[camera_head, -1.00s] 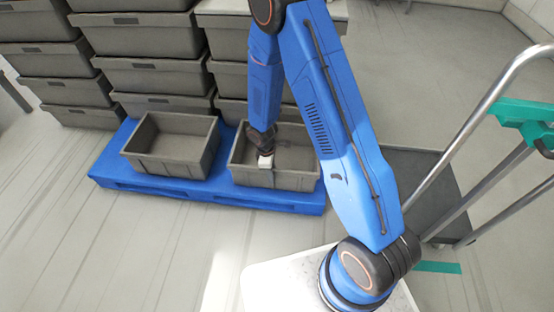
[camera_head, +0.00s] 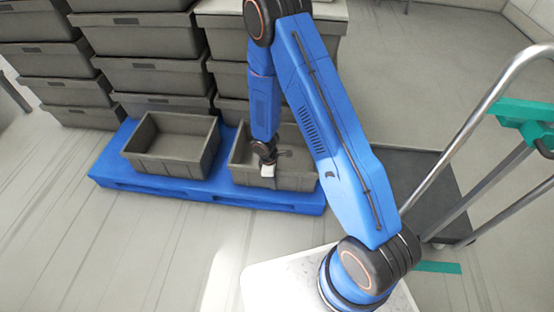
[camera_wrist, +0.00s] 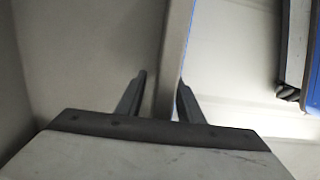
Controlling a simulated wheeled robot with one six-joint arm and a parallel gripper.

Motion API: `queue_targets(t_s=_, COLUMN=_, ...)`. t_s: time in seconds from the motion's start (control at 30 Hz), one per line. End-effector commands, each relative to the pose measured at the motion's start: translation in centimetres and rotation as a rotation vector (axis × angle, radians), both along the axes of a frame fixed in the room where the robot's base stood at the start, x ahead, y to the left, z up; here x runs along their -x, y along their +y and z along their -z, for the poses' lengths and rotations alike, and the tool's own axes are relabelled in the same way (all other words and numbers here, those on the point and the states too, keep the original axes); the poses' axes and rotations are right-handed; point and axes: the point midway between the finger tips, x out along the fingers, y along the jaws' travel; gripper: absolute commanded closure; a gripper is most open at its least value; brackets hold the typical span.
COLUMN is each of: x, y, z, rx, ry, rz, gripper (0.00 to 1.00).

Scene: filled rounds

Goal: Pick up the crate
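A grey open crate (camera_head: 300,182) sits on the right part of a blue pallet (camera_head: 215,194), and it looks empty. My gripper (camera_head: 267,180) is at its near wall, pointing down. In the wrist view my gripper (camera_wrist: 161,82) has two dark fingers spread apart, one on each side of the crate's wall (camera_wrist: 174,62). The right finger is close to the wall, and a gap shows between the left finger and the wall. The fingers look open. Part of the crate is hidden behind my arm.
A second open grey crate (camera_head: 165,166) stands on the pallet to the left. Stacked grey crates (camera_head: 150,75) rise behind. A cart with a metal handle (camera_head: 470,125) and dark platform (camera_head: 405,175) is at the right. The floor in front of the pallet is clear.

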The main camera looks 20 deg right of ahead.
Motion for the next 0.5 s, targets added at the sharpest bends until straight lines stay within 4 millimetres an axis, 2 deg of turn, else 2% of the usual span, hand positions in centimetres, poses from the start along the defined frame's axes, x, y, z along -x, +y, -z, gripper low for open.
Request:
queue_targets(t_s=0.03, x=0.0, y=0.0, z=-0.01, rx=0.0, ry=0.0, rz=0.0, gripper=0.78)
queue_targets(t_s=0.13, x=0.0, y=0.0, z=-0.02, rx=0.0, ry=0.0, rz=0.0, gripper=1.0)
queue_targets(t_s=0.5, x=-0.01, y=0.01, z=-0.03, rx=0.0, ry=0.0, rz=0.0, gripper=1.0)
